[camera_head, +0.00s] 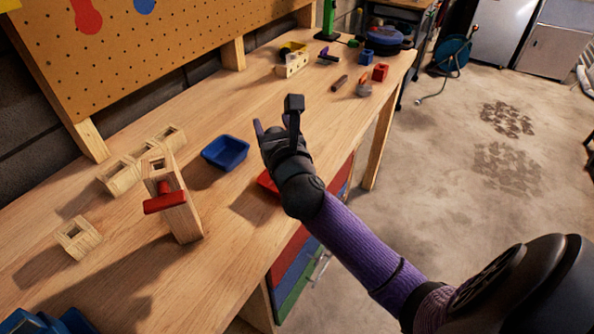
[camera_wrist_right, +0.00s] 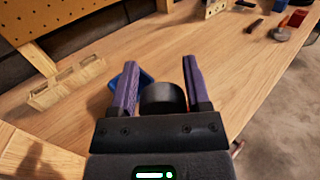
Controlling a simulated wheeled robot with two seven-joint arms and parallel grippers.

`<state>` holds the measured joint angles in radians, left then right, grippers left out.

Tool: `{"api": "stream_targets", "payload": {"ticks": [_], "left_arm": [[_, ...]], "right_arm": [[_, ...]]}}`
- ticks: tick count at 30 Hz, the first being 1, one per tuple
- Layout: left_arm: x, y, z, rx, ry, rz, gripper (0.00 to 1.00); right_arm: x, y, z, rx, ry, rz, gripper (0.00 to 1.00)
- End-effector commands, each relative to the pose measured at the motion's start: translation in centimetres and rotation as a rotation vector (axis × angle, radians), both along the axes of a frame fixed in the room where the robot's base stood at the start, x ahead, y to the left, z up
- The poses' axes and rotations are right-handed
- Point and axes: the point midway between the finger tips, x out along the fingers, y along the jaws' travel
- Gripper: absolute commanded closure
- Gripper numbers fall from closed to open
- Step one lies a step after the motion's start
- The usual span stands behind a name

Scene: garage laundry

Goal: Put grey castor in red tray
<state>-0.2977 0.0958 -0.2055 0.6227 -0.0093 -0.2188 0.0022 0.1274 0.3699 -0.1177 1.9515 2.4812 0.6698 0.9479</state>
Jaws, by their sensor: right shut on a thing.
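My right gripper (camera_head: 276,125) is raised over the workbench, beside the blue tray. In the wrist view its two purple fingers (camera_wrist_right: 160,85) stand apart with a dark, rounded thing between them. I take this to be the grey castor (camera_wrist_right: 162,97), though its full shape is hidden. The red tray (camera_head: 268,182) lies on the bench near its front edge, mostly hidden behind my right gripper and wrist. A sliver of red shows beside the right finger in the wrist view (camera_wrist_right: 222,104). My left gripper is not in view.
A blue tray (camera_head: 226,152) sits left of my gripper. A wooden post with a red handle (camera_head: 165,200) and several hollow wooden blocks (camera_head: 117,174) stand at left. Small parts, including a red block (camera_head: 380,72), lie at the far end. A pegboard (camera_head: 180,50) lines the back.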

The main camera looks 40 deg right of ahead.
Motion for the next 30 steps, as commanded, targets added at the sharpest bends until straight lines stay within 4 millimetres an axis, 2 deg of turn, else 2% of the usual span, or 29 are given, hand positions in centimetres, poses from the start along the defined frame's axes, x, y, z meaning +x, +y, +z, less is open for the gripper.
{"api": "stream_targets", "payload": {"ticks": [1, 4, 9, 14, 19, 29, 30], "left_arm": [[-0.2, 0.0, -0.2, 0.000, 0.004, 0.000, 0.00], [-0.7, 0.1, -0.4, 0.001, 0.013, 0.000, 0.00], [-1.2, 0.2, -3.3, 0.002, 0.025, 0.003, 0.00], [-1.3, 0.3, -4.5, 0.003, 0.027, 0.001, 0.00], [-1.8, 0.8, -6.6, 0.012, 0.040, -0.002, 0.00], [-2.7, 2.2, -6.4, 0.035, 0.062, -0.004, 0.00], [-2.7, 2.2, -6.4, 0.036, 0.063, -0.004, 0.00]], "right_arm": [[0.9, -1.1, 0.5, -0.002, -0.004, -0.029, 1.00], [1.8, -2.6, 0.8, -0.001, -0.001, -0.066, 1.00], [2.1, -3.0, -3.7, -0.001, 0.005, -0.078, 1.00], [2.0, -3.0, -6.0, -0.002, 0.003, -0.077, 1.00], [2.0, -3.0, -9.2, -0.001, 0.004, -0.076, 1.00], [2.0, -2.9, -9.1, -0.002, 0.000, -0.075, 1.00], [2.0, -2.9, -9.1, -0.003, 0.000, -0.075, 0.35]]}}
